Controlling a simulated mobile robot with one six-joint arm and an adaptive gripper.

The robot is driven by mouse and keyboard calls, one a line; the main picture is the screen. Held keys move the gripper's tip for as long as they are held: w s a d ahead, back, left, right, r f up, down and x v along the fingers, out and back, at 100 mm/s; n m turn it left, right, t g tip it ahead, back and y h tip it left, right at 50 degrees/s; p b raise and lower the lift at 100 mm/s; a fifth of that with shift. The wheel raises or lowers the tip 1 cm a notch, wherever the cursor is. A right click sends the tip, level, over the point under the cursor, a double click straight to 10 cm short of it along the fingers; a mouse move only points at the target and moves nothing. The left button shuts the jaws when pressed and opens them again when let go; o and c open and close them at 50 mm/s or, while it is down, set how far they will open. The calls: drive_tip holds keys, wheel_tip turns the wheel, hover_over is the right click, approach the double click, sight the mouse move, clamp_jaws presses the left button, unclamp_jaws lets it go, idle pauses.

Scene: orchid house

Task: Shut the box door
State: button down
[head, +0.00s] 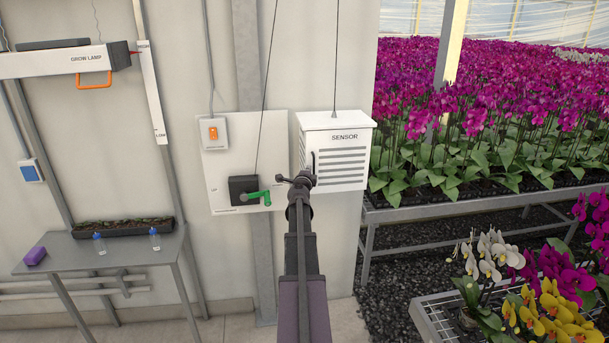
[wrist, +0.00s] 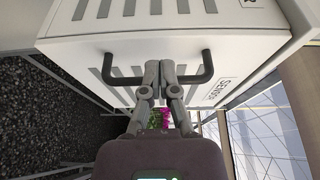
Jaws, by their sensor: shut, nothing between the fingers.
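The white sensor box (head: 337,122) hangs on cords in front of the wall in the head view. Its louvred front door (head: 343,168) carries a dark bar handle (head: 314,160) near the left edge. I see no clear gap between door and box. In the wrist view the door (wrist: 170,22) fills the upper middle, with the black handle (wrist: 122,81) running across it. My gripper (wrist: 160,67) is shut and empty, its fingertips in front of the middle of the handle, hiding that part. Whether they touch it I cannot tell. In the head view my gripper (head: 297,180) is at the box's lower left.
Left of the box is a wall panel (head: 225,175) with a green lever (head: 259,197) and an orange switch (head: 213,133). A grey table (head: 120,257) stands at the left. An orchid bench (head: 470,210) is close on the right.

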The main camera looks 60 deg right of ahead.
drive_tip(key=shift+s+a, duration=0.15)
drive_tip(key=shift+a, duration=0.3)
drive_tip(key=w+a, duration=0.5)
drive_tip(key=a, duration=0.4)
drive_tip(key=shift+w+a, duration=0.2)
drive_tip(key=shift+w, duration=0.1)
idle(0.6)
